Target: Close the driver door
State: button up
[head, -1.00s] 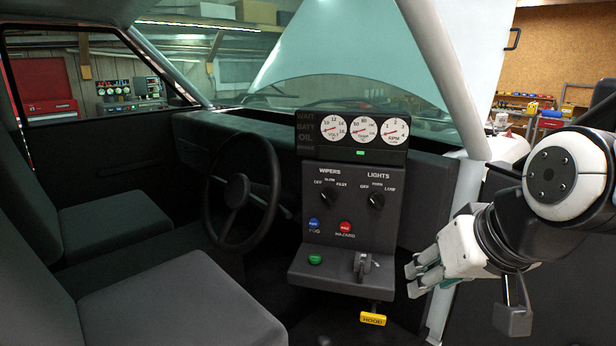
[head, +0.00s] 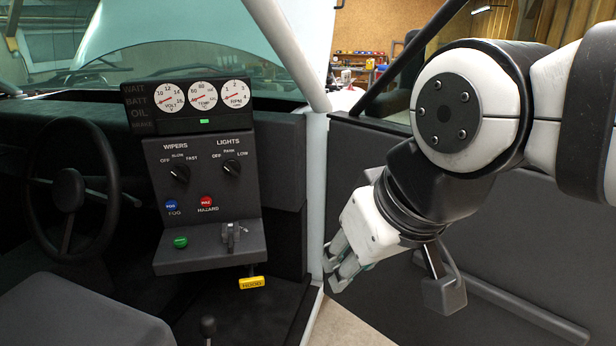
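The driver door (head: 500,235) stands open on the right, with its dark inner panel facing me and its window frame above. A long armrest (head: 520,315) runs along its lower part. The near end of the door is out of view. My gripper (head: 338,262) hangs in front of the door panel, near its hinge side and the white door pillar (head: 316,195). I see nothing held, but whether the fingers are parted is unclear. My arm hides much of the door's upper part.
The dashboard console (head: 205,165) with gauges and switches is left of the pillar. The steering wheel (head: 70,190) and a grey seat (head: 75,315) are farther left. A yellow hood pull (head: 251,283) hangs below the console. Bare floor (head: 345,325) shows between sill and door.

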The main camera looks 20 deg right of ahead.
aim_at(536, 262)
jog(key=z, duration=1.35)
jog(key=k+l+z, duration=0.2)
jog(key=k+l, duration=0.1)
jog(key=l, duration=0.35)
jog(key=k+l, duration=0.1)
jog(key=l, duration=0.3)
jog(key=l+u, duration=0.1)
jog(key=l, duration=0.35)
jog(key=i+j, duration=0.1)
jog(key=i, duration=0.15)
